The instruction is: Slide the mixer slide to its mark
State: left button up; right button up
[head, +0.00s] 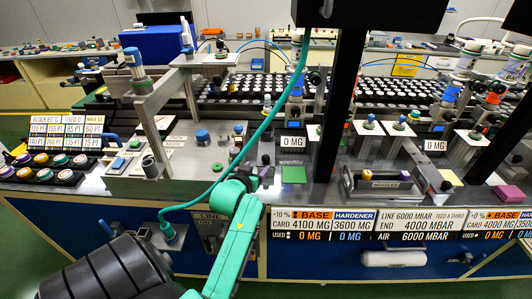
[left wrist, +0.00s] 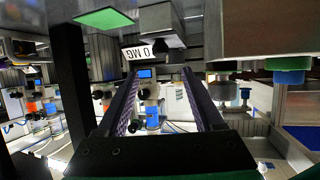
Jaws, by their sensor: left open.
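My left gripper (head: 262,172) is at the front edge of the bench, at the end of the teal arm. In the left wrist view its two dark fingers (left wrist: 158,100) stand wide apart with nothing held between them. A silver block with a black knob (left wrist: 168,42) shows just beyond the fingertips, and looks apart from them. It may be the mixer slide, but I cannot tell for sure. Its mark is not clearly identifiable. A green square (head: 293,175) lies right of the gripper, and also shows in the left wrist view (left wrist: 103,18). My right gripper is not in view.
A metal post stand (head: 150,110) rises left of the gripper. A card reading 0 MG (head: 292,142) stands behind it. A black upright (head: 342,90) stands to the right. A metal bin (head: 385,183) sits further right. Coloured knobs (head: 40,165) line the left edge.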

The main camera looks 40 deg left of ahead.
aim_at(265, 159)
pick_arm(q)
jog(key=x, duration=1.2)
jog(key=shift+a, duration=0.1)
jog(key=shift+f, duration=0.1)
jog(key=shift+c, duration=0.3)
grip_shut()
dwell(0.3)
